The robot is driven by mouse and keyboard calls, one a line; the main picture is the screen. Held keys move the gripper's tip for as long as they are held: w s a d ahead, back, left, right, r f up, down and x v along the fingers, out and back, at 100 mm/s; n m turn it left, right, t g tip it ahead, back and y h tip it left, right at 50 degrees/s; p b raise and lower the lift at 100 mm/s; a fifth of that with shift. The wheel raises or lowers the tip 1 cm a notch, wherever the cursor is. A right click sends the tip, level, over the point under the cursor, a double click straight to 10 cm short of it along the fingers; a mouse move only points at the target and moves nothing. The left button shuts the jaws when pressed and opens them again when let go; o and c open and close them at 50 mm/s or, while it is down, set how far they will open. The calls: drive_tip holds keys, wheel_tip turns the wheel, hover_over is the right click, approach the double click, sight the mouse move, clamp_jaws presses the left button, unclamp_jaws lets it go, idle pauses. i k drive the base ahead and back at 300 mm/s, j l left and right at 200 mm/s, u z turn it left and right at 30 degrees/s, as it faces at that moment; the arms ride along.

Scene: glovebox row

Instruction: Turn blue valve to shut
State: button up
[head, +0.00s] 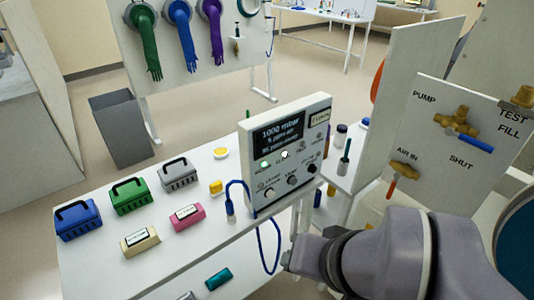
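The blue valve has a brass body (457,122) and a blue lever handle (477,144), on the upright white panel (432,112) at the right. The handle points right and slightly down, between the printed words FILL and SHUT. SHUT is printed below the valve and PUMP at its upper left. My arm's grey links cross the lower right, below and in front of the panel. I cannot make out my gripper's fingers in this view. Nothing is seen touching the blue handle.
A second brass valve (404,168) with an orange handle sits lower left, near AIR IN. Another brass fitting (522,96) is at the right edge. A display box (287,150) with a blue cable stands on the white table (120,262), left of my arm.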

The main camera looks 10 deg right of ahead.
sight(449, 131)
drive_tip(key=z, duration=1.4)
